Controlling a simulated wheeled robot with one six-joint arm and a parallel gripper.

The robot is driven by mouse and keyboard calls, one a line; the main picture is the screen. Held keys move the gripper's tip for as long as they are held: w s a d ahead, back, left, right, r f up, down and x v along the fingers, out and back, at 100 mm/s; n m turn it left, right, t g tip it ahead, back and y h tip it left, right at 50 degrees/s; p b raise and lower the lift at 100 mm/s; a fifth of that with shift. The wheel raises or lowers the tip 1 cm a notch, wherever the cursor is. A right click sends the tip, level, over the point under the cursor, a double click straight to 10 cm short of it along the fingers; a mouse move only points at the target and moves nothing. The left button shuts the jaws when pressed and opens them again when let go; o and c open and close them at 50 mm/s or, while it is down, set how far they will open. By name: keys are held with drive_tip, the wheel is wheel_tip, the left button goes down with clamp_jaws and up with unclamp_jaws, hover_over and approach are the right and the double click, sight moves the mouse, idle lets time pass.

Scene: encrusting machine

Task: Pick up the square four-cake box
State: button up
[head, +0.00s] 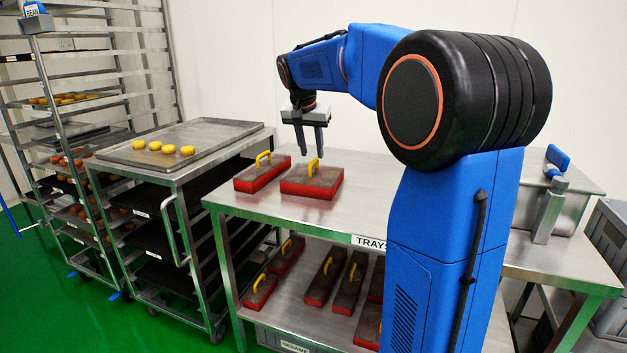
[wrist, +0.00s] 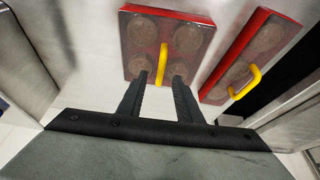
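The square four-cake box (head: 325,184), red with a clear top and a yellow handle, sits on the steel table (head: 372,190). In the wrist view, cakes show through the top of the box (wrist: 150,32). My gripper (head: 311,153) points down just above this box and is open and empty. In the wrist view, my gripper's two fingers (wrist: 160,78) are apart, with the near end of the yellow handle (wrist: 162,65) between their tips in the picture. I cannot tell whether the tips are level with the handle.
A narrower red box (head: 262,177) with a yellow handle lies close beside, also in the wrist view (wrist: 247,52). Several more boxes (head: 323,280) lie on the lower shelf. A rack cart with a tray (head: 200,135) of yellow cakes stands at left. Table space right of the box is clear.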

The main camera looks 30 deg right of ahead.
sight(313, 161)
drive_tip(key=x, duration=0.3)
drive_tip(key=shift+w+f, duration=0.1)
drive_tip(key=shift+f, duration=0.25)
clamp_jaws()
drive_tip(key=shift+r, duration=0.1)
idle(1.0)
